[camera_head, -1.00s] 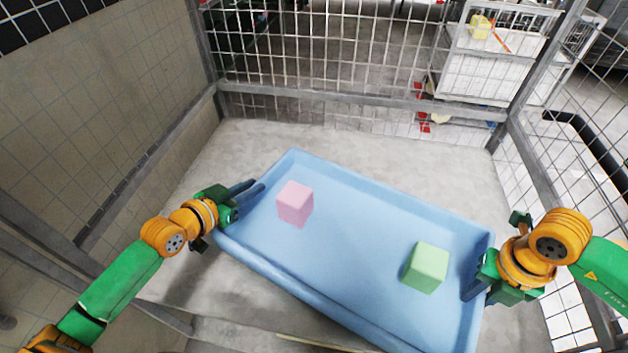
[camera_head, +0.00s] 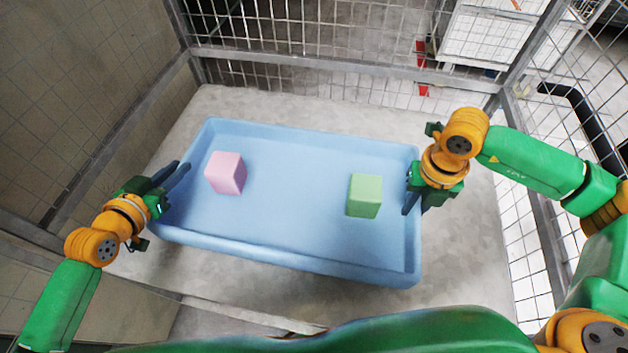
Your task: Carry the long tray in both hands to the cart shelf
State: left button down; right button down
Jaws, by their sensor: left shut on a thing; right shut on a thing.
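The long blue tray (camera_head: 300,261) is held level or nearly so between my two grippers, over a grey surface. A pink block (camera_head: 226,173) sits in its left part and a green block (camera_head: 365,195) in its right part. My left gripper (camera_head: 176,178) is shut on the tray's left end wall. My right gripper (camera_head: 411,190) is shut on the tray's right end wall. I cannot tell whether the tray's underside touches the grey surface.
The grey shelf surface (camera_head: 464,255) is enclosed by wire mesh at the back (camera_head: 300,78) and right, with metal posts. A tiled wall (camera_head: 85,90) stands at the left. A white wire-sided rack (camera_head: 490,40) is beyond the mesh. Bare surface shows around the tray.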

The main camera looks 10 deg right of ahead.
aim_at(184, 184)
pick_arm(q)
jog(key=shift+a+f, duration=0.1)
jog(key=shift+a, duration=0.05)
pick_arm(e)
jog(key=shift+a, duration=0.2)
